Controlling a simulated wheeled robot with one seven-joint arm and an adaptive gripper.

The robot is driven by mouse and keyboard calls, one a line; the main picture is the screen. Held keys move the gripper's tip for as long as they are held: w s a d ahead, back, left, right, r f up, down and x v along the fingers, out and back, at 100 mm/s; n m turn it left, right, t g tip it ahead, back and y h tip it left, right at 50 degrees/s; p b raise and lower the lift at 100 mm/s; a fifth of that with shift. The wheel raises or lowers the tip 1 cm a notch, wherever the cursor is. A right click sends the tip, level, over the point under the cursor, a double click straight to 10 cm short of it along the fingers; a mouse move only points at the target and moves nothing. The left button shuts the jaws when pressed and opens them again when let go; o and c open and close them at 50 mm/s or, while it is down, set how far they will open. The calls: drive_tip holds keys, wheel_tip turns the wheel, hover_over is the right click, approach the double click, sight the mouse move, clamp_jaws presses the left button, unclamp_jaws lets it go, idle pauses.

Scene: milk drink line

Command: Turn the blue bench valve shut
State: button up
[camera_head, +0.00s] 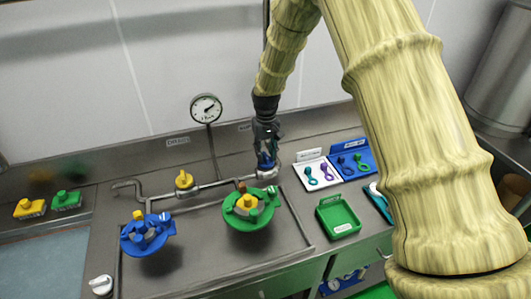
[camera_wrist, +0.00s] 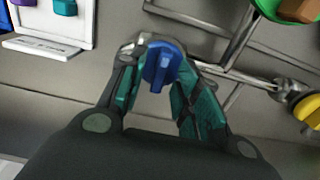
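The blue bench valve's handle (camera_wrist: 160,66) lies between the tips of my gripper (camera_wrist: 157,78) in the wrist view. The gripper's teal-padded fingers stand apart, one on each side of the handle, with bare bench visible between them. I cannot tell whether either tip touches the handle. In the head view my gripper (camera_head: 266,152) points down over the blue valve (camera_head: 266,164) at the right end of the metal pipe. The gripper partly hides the valve there.
A yellow valve (camera_head: 184,180) stands on the same pipe to the left, below a round gauge (camera_head: 206,108). Blue (camera_head: 146,236) and green (camera_head: 238,220) bowl-shaped fixtures stand in front. A white tray (camera_head: 303,182) and a blue tray (camera_head: 373,159) with small tools lie to the right, behind a green tray (camera_head: 338,222).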

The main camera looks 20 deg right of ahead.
sight(266, 155)
wheel_tip(266, 155, up, 12)
idle(0.5)
drive_tip(key=shift+f, duration=0.15)
